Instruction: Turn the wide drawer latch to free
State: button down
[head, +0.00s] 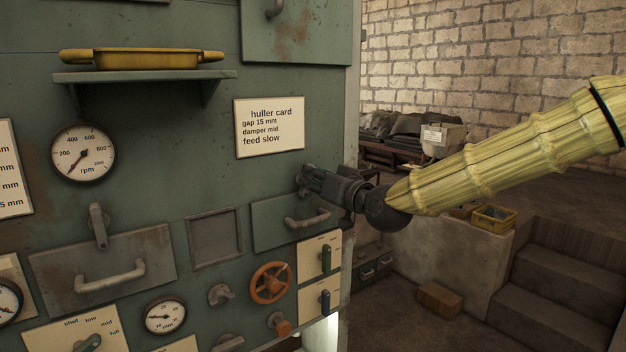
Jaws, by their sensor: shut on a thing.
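The wide drawer (72,278) is at the lower left of the green panel, closed, with a bar handle (110,276). Its grey latch (98,226) hangs nearly upright above it, the lower end over the drawer's top edge. My gripper (304,180) is well to the right of that latch, against the panel above a smaller drawer (275,228). It is shut on a small dark part there, seemingly that drawer's latch, mostly hidden by the fingers. The smaller drawer looks closed and has its own handle (308,217).
A shelf (140,77) with a yellow tray (145,58) juts out at upper left. An orange handwheel (271,283) and small levers sit below my gripper. A square recess (214,238) lies between the drawers. Steps (560,270) are at right.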

jog(key=shift+f, duration=0.1)
jog(key=m+b, duration=0.2)
jog(key=m, duration=0.1)
jog(key=shift+w+d+f+b, duration=0.15)
jog(key=shift+d+f+b, duration=0.05)
jog(key=shift+b, duration=0.2)
jog(key=m+b, duration=0.4)
jog(key=shift+w+d+f+m, duration=0.1)
jog(key=shift+d+f+m, duration=0.1)
jog(key=shift+m, duration=0.1)
jog(key=m+b, duration=0.2)
jog(key=shift+f+m, duration=0.1)
jog(key=shift+m, duration=0.3)
jog(key=shift+m+b, duration=1.35)
jog(key=shift+m, duration=0.55)
jog(key=c, duration=1.4)
grip_release()
